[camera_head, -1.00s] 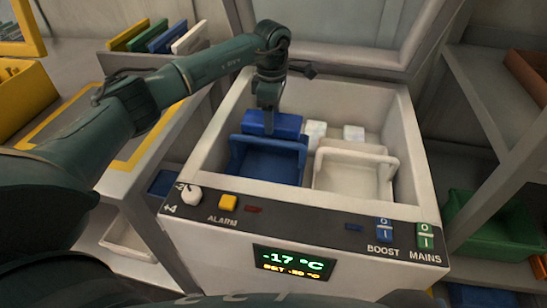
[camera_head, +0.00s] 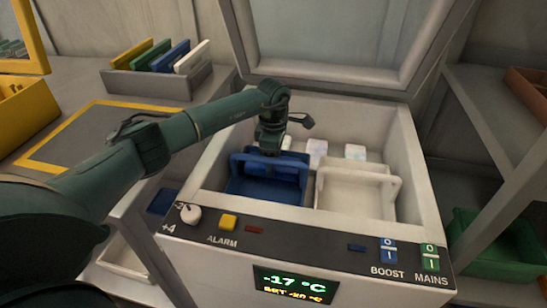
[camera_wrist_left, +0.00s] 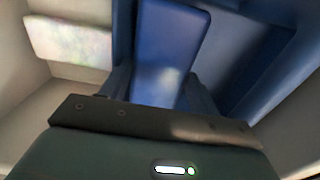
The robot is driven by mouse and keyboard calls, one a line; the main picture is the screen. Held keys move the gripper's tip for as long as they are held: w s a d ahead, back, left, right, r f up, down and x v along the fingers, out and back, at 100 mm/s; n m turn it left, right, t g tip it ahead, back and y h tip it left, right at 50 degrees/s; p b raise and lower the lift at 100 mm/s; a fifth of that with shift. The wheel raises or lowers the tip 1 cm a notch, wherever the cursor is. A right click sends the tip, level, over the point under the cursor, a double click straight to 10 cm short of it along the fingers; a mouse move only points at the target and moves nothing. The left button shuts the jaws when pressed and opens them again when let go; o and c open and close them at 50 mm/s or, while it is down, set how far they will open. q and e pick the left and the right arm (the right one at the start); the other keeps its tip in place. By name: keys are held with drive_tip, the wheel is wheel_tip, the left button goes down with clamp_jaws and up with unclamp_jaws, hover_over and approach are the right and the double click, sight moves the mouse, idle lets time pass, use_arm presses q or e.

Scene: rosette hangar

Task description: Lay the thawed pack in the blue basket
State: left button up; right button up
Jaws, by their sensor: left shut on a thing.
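A blue pack (camera_wrist_left: 168,50) with a pale sheen is between the fingers of my left gripper in the left wrist view. The blue basket (camera_head: 262,191) sits in the front left of the white freezer chest; its blue walls (camera_wrist_left: 250,48) also show in the wrist view. My left gripper (camera_head: 270,152) is shut on the pack and reaches down over the basket. In the head view the pack and the basket are nearly the same blue, and the gripper partly covers them. I cannot tell whether the pack touches the basket floor. My right gripper is not in view.
A white basket (camera_head: 355,193) stands right of the blue one. Several pale packs (camera_head: 316,150) lie behind the baskets. The chest's lid (camera_head: 330,45) is raised. The front panel (camera_head: 310,243) carries switches and a display reading -17 °C. A shelf with a green crate (camera_head: 495,245) is at the right.

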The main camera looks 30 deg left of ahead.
use_arm(q)
drive_tip(key=shift+f+b, duration=0.3)
drive_tip(key=shift+f, duration=0.15)
drive_tip(key=o, duration=0.9)
wheel_tip(320, 180, up, 13)
drive_tip(key=shift+r+p, duration=0.15)
drive_tip(key=shift+p, duration=0.85)
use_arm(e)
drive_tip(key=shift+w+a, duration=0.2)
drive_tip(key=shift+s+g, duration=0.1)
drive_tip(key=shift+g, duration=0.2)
